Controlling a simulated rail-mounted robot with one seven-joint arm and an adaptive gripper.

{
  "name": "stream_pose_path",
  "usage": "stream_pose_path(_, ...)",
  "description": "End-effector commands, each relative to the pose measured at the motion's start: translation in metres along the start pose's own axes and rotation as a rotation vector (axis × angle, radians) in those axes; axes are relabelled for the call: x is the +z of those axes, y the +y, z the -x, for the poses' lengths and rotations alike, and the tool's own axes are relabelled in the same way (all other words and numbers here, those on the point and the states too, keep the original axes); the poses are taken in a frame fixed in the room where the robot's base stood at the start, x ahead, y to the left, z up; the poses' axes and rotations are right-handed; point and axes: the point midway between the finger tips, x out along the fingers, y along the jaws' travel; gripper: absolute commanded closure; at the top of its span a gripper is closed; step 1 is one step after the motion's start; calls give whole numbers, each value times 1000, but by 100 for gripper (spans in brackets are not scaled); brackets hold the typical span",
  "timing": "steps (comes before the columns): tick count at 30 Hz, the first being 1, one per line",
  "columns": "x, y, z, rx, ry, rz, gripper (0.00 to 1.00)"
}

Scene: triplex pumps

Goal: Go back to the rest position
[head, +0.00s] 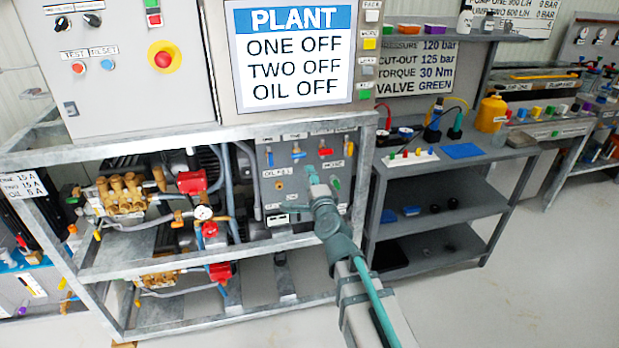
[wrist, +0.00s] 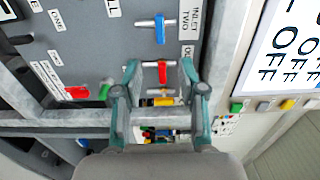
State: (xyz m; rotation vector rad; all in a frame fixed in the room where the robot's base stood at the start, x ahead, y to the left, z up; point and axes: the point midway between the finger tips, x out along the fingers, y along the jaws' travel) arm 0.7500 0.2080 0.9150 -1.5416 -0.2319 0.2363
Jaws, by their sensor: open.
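My gripper (head: 312,182) is in front of the grey valve panel (head: 285,180) in the head view, with my arm reaching in from the lower right. In the wrist view my gripper (wrist: 159,72) is open, its two green-grey fingers apart. A red valve lever (wrist: 162,73) shows between the fingertips; I cannot tell whether a finger touches it. A blue lever (wrist: 160,28) lies beyond the fingertips. A red lever (wrist: 77,92) and a green one (wrist: 104,91) are left of the fingers. My arm hides part of the panel in the head view.
The galvanised frame (head: 230,265) surrounds the pumps and panel; its bar (wrist: 60,120) passes close to my fingers. Above hang the control box with a red stop button (head: 163,57) and the PLANT board (head: 290,50). A grey shelf unit (head: 450,205) stands right. Floor (head: 540,270) is clear there.

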Motion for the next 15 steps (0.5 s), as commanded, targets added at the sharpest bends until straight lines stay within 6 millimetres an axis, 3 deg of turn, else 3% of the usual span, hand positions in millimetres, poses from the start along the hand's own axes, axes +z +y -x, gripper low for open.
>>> stream_pose_path(5, 3, 2, 0, 8, -12, 26, 59)
stream_pose_path(10, 28, 24, 5, 95, -142, 202, 59)
stream_pose_path(11, 34, 32, 7, 121, -177, 252, 59)
stream_pose_path(15, 50, 110, 32, 308, -352, 487, 59)
